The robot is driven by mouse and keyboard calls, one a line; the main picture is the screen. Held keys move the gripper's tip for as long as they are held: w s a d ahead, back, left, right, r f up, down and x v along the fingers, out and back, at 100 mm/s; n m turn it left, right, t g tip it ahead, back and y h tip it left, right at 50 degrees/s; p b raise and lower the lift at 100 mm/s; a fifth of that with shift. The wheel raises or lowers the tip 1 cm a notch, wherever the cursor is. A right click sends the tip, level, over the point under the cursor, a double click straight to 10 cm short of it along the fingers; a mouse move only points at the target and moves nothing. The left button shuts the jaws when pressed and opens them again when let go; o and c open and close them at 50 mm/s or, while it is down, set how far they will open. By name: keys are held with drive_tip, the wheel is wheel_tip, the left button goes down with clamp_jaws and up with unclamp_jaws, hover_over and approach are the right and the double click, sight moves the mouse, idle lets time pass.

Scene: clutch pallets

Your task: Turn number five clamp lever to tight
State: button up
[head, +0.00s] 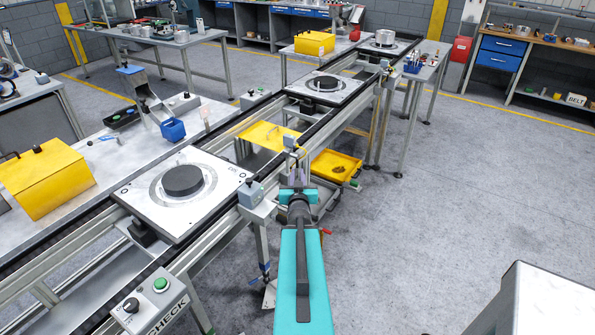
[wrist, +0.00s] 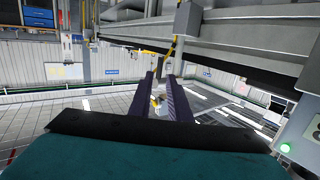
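My gripper (head: 297,178) reaches forward beside the conveyor in the middle of the head view. In the wrist view its two dark ribbed fingers (wrist: 164,88) stand apart, with a gap between them. A small yellow and pale thing (wrist: 157,101) shows in that gap, beyond the fingers; I cannot tell whether it is a lever or touched. The near pallet (head: 138,190) is a pale plate carrying a dark round disc (head: 183,180); its corner label is too small to read. I cannot make out a lever marked five in either view.
A grey box (head: 251,194) on the conveyor's near side and another grey unit (head: 290,144) stand close to my gripper. A yellow tray (head: 335,166) lies beyond it. The CHECK box (head: 150,305) has a green button. Open floor (head: 450,210) lies to the right.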

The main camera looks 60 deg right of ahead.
drive_tip(key=shift+s+a+p, duration=0.3)
drive_tip(key=shift+a+p, duration=0.15)
drive_tip(key=shift+p, duration=0.85)
drive_tip(key=shift+s, duration=0.1)
